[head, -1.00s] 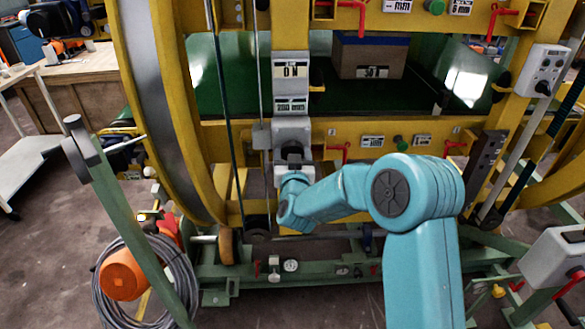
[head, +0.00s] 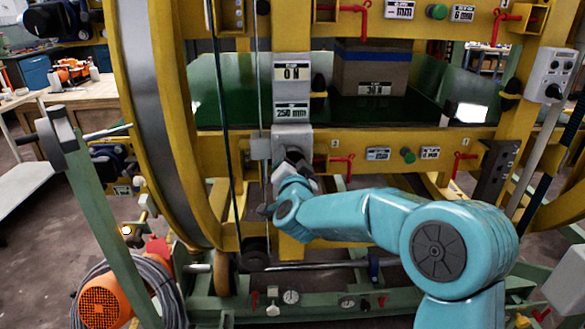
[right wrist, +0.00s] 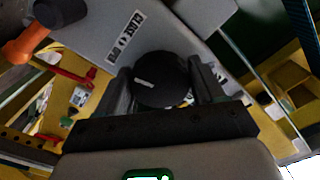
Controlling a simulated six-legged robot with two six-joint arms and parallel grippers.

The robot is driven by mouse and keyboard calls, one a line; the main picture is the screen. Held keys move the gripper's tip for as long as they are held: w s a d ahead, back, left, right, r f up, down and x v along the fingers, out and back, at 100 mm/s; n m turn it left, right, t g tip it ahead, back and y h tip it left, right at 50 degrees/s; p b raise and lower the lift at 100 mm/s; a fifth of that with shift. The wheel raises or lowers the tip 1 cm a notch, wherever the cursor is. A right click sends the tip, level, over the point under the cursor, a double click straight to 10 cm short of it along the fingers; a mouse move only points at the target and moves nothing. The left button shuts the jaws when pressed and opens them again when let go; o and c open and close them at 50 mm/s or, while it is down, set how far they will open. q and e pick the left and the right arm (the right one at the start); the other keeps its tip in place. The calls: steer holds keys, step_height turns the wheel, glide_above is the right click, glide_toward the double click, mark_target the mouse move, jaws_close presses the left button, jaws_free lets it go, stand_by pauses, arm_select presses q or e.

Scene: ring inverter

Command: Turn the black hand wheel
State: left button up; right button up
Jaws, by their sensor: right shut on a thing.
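The black hand wheel (right wrist: 162,80) is a round black knob with a short white mark on its face, at the front of a grey box. In the right wrist view my right gripper (right wrist: 163,88) has one finger on each side of the wheel and is shut on it. In the head view my right gripper (head: 293,160) is at the lower part of the grey box (head: 292,136) on the yellow frame, below a plate reading 250 mm. There the gripper largely hides the wheel. My left gripper is not in view.
The large yellow ring frame (head: 190,130) stands around the box. Red levers (head: 342,160) and a green knob (head: 408,155) sit on the crossbar to the right. A dark cable hangs just left. A cardboard box (head: 372,72) lies inside the ring.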

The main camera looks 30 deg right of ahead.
steer(key=shift+r, duration=0.1)
stand_by(0.3)
steer(key=o, duration=1)
steer(key=v, duration=1.6)
steer(key=shift+s+b, duration=0.2)
steer(key=shift+b, duration=0.2)
steer(key=shift+d, duration=0.1)
